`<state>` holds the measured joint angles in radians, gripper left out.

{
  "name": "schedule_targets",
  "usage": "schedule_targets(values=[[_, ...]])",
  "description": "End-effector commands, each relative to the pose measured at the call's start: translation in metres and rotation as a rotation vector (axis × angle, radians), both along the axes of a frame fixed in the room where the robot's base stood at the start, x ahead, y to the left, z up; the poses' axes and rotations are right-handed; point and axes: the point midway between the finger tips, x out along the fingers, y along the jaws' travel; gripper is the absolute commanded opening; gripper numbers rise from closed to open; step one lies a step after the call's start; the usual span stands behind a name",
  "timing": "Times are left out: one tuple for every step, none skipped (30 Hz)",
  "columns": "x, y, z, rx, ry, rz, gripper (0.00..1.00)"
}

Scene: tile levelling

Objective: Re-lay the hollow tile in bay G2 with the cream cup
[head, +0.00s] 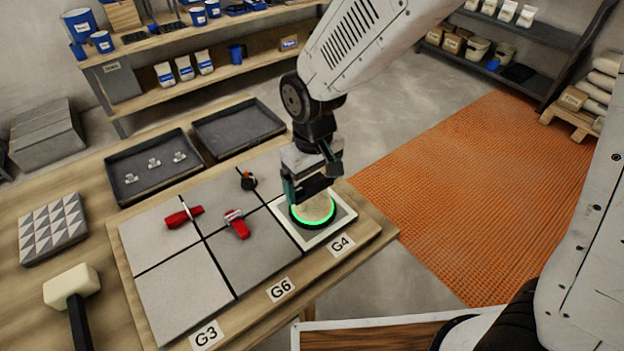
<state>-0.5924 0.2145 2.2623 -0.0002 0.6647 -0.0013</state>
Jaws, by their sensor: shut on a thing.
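A board (384,232) on the bench carries two rows of grey tiles (182,290). My gripper (312,190) is over the bay behind the G4 label, at the board's right end. It is shut on a round cream cup (318,208) with a glowing green ring at its base. The cup is on or just above a pale-bordered tile (312,240); contact is unclear. My fingers partly hide the cup. Which tile is hollow cannot be seen.
Two red tools (184,217) (237,225) and a dark orange-marked one (248,181) lie on the tiles. Behind are a dark tray with small clips (128,198) and an empty tray (240,128). A mallet (72,285) and patterned tile (52,228) lie at left.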

Motion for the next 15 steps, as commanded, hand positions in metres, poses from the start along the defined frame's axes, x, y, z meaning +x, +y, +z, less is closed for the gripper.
schedule_targets(values=[[0.000, 0.000, 0.000, 0.000, 0.000, 0.000, 0.62], [0.000, 0.000, 0.000, 0.000, 0.000, 0.000, 0.99], [0.000, 0.000, 0.000, 0.000, 0.000, 0.000, 1.00], [0.000, 0.000, 0.000, 0.000, 0.000, 0.000, 1.00], [0.000, 0.000, 0.000, 0.000, 0.000, 0.000, 1.00], [0.000, 0.000, 0.000, 0.000, 0.000, 0.000, 1.00], [0.000, 0.000, 0.000, 0.000, 0.000, 0.000, 1.00], [0.000, 0.000, 0.000, 0.000, 0.000, 0.000, 1.00], [0.000, 0.000, 0.001, 0.001, -0.001, 0.000, 1.00], [0.000, 0.000, 0.002, 0.001, -0.001, 0.000, 1.00], [0.000, 0.000, 0.005, 0.001, -0.002, 0.000, 1.00], [0.000, 0.000, 0.009, 0.002, -0.002, 0.000, 1.00], [0.001, 0.001, 0.013, 0.002, -0.003, 0.000, 1.00], [0.000, 0.000, 0.017, 0.002, -0.003, 0.000, 1.00], [0.001, 0.000, 0.024, 0.003, -0.004, 0.000, 1.00]])
